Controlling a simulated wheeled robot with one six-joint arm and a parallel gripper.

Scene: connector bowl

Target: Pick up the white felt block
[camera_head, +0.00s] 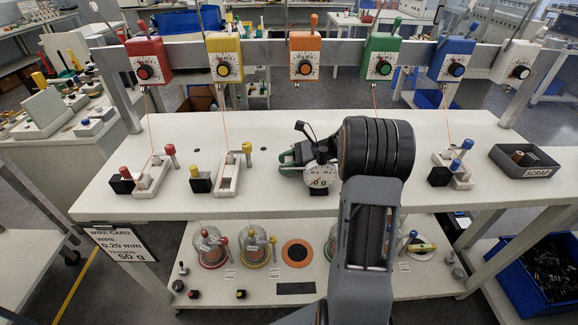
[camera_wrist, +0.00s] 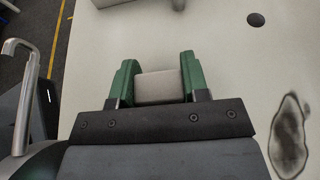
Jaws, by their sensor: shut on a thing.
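The white felt block (camera_wrist: 159,87) sits between the two green fingers of my gripper (camera_wrist: 158,68) in the wrist view. Both fingers touch its sides, so my gripper is shut on it. In the head view my gripper (camera_head: 291,158) is over the middle of the white bench (camera_head: 398,140). The block is hard to make out there, partly hidden by my wrist and a round dial marked g. I cannot tell whether the block is resting on the bench or lifted.
Coloured dial units, such as the orange one (camera_head: 306,56), hang on a rail behind. Fixtures with thin wires stand on the bench at left and right. A dark SCRAP tray (camera_head: 496,154) is at the right end. A lower shelf (camera_head: 330,284) holds glass domes.

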